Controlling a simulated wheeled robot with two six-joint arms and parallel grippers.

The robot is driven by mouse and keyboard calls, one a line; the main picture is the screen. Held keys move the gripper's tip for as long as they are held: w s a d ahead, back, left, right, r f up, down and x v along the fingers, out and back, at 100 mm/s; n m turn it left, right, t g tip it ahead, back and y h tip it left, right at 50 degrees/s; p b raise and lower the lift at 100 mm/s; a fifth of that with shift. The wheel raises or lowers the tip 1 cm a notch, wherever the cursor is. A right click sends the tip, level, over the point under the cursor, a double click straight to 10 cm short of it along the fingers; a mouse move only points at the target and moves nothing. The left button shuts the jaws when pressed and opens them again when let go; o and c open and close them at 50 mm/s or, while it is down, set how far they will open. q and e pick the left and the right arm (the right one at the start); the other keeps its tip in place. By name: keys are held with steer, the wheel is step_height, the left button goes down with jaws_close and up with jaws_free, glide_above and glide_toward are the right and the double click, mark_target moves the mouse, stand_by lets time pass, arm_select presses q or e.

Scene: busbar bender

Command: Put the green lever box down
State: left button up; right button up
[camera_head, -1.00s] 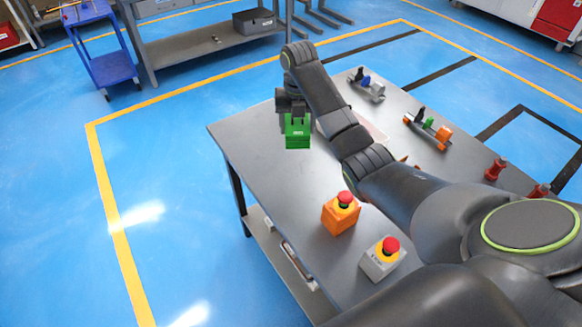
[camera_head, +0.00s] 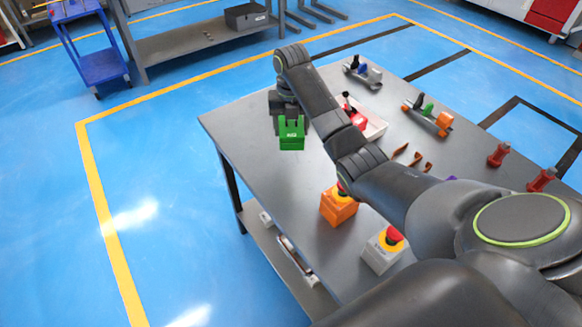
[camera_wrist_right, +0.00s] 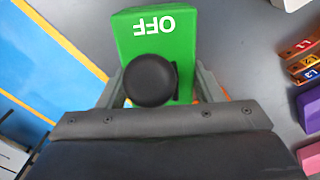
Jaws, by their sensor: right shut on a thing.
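The green lever box (camera_head: 291,139) is at the far left part of the grey table (camera_head: 250,165) in the head view. My right gripper (camera_head: 289,118) is shut on it from above. In the right wrist view the green lever box (camera_wrist_right: 158,45) shows an "OFF" label and a round black knob. The fingers of my right gripper (camera_wrist_right: 155,90) lie on both sides of it. Whether the box touches the table or hangs just above it, I cannot tell. My left gripper is not in view.
An orange button box (camera_head: 338,207) and a grey button box (camera_head: 383,250) stand near the front edge. A white tray (camera_head: 376,127) with a red item lies behind my arm. Racks with coloured levers (camera_head: 428,117) stand farther right. The table's left end is clear.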

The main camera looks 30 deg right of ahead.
step_height(320, 180, down, 6)
steer(key=shift+f+p, duration=0.1)
steer(key=shift+p, duration=0.5)
step_height(320, 180, down, 4)
steer(key=shift+r, duration=0.15)
steer(key=shift+f, duration=0.3)
steer(key=shift+f, duration=0.1)
steer(key=o, duration=1.2)
steer(key=shift+c, duration=0.2)
